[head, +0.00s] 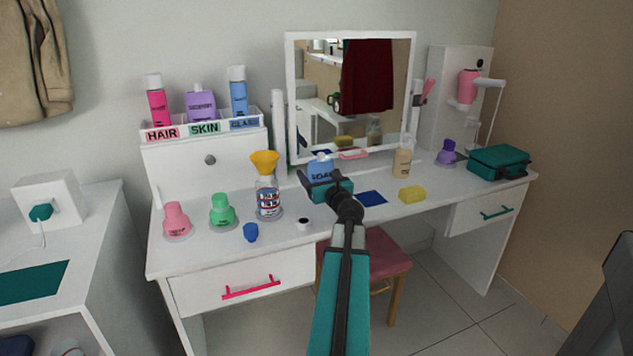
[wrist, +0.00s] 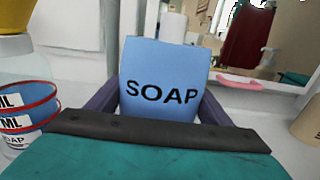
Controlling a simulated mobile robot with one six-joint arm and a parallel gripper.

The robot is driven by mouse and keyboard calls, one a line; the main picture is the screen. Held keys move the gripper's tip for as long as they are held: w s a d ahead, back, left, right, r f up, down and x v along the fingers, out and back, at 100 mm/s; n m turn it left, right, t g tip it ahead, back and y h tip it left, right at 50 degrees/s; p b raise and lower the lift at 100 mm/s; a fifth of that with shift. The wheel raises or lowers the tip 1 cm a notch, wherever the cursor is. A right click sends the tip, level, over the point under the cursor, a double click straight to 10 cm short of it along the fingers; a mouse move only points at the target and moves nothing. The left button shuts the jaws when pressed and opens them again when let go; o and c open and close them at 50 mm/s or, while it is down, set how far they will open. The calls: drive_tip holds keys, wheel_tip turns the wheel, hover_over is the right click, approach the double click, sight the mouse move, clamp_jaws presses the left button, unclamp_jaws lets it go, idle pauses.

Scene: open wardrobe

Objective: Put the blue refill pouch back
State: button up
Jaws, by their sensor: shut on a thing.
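My gripper (head: 321,180) is shut on the blue refill pouch (head: 320,168), holding it near the middle of the white vanity. In the wrist view the pouch (wrist: 165,55) stands upright between the two dark fingers, its black SOAP label facing the camera. Its lower part is hidden behind my gripper's body. A clear bottle (head: 268,200) with a yellow funnel (head: 264,162) on top stands left of the pouch; its marked side shows in the wrist view (wrist: 25,110). A dark blue square (head: 371,198) lies flat on the tabletop, right of my gripper.
A yellow sponge (head: 412,194) and a beige bottle (head: 402,162) are to the right. A small blue cap (head: 250,232), a small white round item (head: 303,223), and pink (head: 176,220) and green (head: 222,210) bottles are left. The mirror (head: 350,100) stands behind.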

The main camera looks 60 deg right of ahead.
sight(315, 181)
drive_tip(key=shift+x, duration=0.85)
drive_tip(key=shift+s+a+f+b, duration=0.15)
drive_tip(key=shift+f+b, duration=0.35)
drive_tip(key=shift+f, duration=1.3)
drive_tip(key=shift+f, duration=0.2)
drive_tip(key=o, duration=1.3)
drive_tip(key=shift+r, duration=0.25)
